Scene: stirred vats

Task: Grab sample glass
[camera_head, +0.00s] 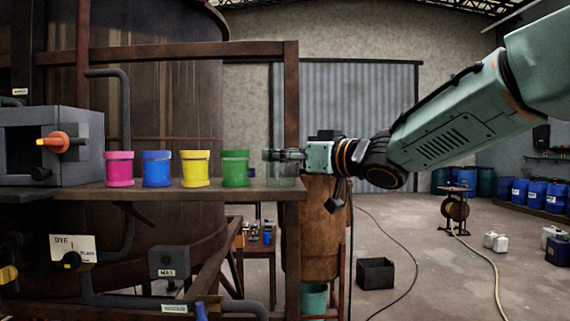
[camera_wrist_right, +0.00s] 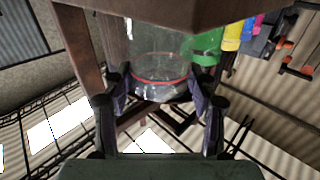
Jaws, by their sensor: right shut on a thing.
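The clear sample glass (camera_head: 283,176) stands at the right end of the shelf in the head view. My right gripper (camera_head: 285,155) reaches it from the right, with its fingers at the upper part of the glass. In the right wrist view the clear glass (camera_wrist_right: 160,72), with a red ring around it, sits between the two fingers of the right gripper (camera_wrist_right: 161,95). The fingers are shut on its sides. The glass appears upright. Its base still seems to be at the shelf, though I cannot tell if it touches. My left gripper is not in view.
Green (camera_head: 235,168), yellow (camera_head: 195,168), blue (camera_head: 156,169) and pink (camera_head: 119,169) pots stand in a row left of the glass, the green one close by. A grey box with an orange handle (camera_head: 62,142) stands at the left. A rusty vat (camera_head: 160,100) is behind the shelf (camera_head: 215,190).

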